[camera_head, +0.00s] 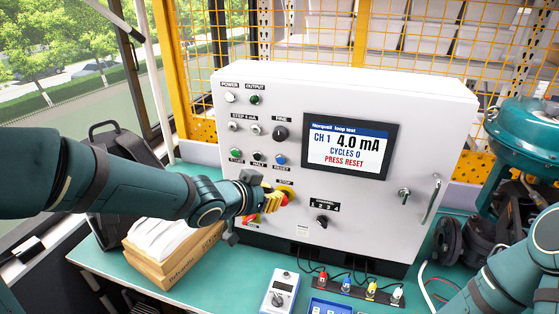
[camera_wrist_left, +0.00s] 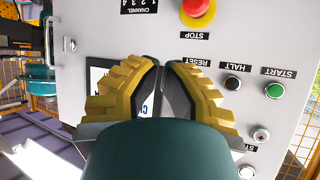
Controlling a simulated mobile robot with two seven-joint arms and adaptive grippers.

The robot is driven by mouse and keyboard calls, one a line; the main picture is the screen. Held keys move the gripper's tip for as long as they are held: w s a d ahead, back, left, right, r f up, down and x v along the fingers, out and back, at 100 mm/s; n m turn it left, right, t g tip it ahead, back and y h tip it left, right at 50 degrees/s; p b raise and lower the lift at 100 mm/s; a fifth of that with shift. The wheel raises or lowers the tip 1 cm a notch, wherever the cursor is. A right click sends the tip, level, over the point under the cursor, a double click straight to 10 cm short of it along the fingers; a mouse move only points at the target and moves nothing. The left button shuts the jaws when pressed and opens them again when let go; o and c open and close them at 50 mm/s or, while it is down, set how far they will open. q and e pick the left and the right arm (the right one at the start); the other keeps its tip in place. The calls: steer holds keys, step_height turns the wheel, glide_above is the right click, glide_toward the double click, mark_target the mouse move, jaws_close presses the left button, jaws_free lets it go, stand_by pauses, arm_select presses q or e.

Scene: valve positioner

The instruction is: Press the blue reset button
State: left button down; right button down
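The blue reset button (camera_head: 281,159) is on the front of the white control box (camera_head: 350,225), above its RESET label. In the left wrist view its RESET label (camera_wrist_left: 197,62) shows, but the button is hidden behind a finger. My left gripper (camera_head: 281,192) is in front of the panel, below the button and overlapping the red STOP button (camera_head: 287,198); I cannot tell if it touches. In the left wrist view its yellow fingers (camera_wrist_left: 161,63) meet at the tips with nothing between them. My right gripper is out of view.
The green start (camera_head: 236,154) and black halt (camera_head: 257,156) buttons are beside reset. The screen (camera_head: 348,147) reads 4.0 mA and PRESS RESET. A cardboard box (camera_head: 172,258) of papers stands below my left arm. Coloured plugs (camera_head: 346,285) line the front.

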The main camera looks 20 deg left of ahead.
mark_target(281, 161)
arm_select(q)
steer(key=shift+w+d+p, duration=0.15)
steer(key=shift+w+p, duration=0.95)
steer(key=shift+w, duration=3.35)
steer(key=c, duration=1.7)
jaws_free()
jaws_close()
steer(key=shift+w+p, duration=0.3)
steer(key=shift+w, duration=0.15)
steer(key=shift+w, duration=0.35)
steer(key=shift+s, duration=0.85)
